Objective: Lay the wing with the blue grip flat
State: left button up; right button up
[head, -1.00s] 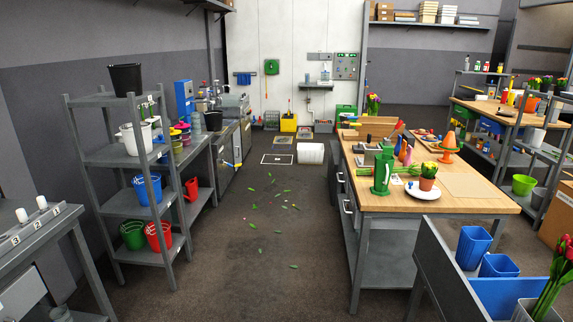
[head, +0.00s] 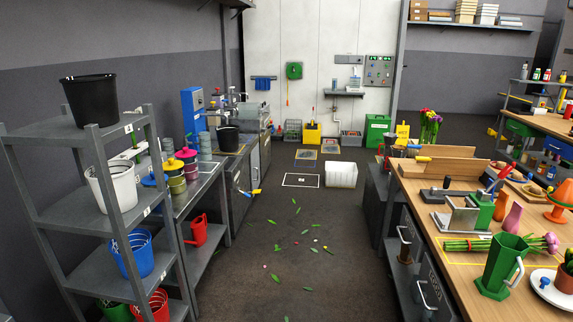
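No wing with a blue grip can be made out for certain. On the right bench, two wooden boards (head: 450,166) stand raised, one behind the other. A yellow grip (head: 422,159) shows at the left end of the front board. A red handle (head: 502,173) slants up near its right end, with a small blue part (head: 492,187) close by; what these belong to is unclear. A small blue-and-yellow handle (head: 250,192) sticks out from the left counter's front. Neither of my grippers is in view.
An aisle of dark floor (head: 290,245), strewn with green leaves, runs between the left shelf rack (head: 130,215) and the right bench (head: 408,205).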

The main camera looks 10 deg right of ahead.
aim_at(424, 150)
jog(key=i+l+z, duration=0.15)
jog(key=i+z, duration=0.15)
jog(key=i, duration=0.95)
jog(key=i+j+z, duration=0.1)
jog(key=i+z, duration=0.15)
jog(key=i, duration=1.05)
jog(key=i+l+z, duration=0.2)
jog(key=i+z, duration=0.15)
jog(key=i, duration=0.2)
jog(key=i+l+z, duration=0.1)
jog(key=i+z, duration=0.3)
jog(key=i+j+z, duration=0.15)
jog(key=i+z, duration=0.2)
jog(key=i, duration=0.3)
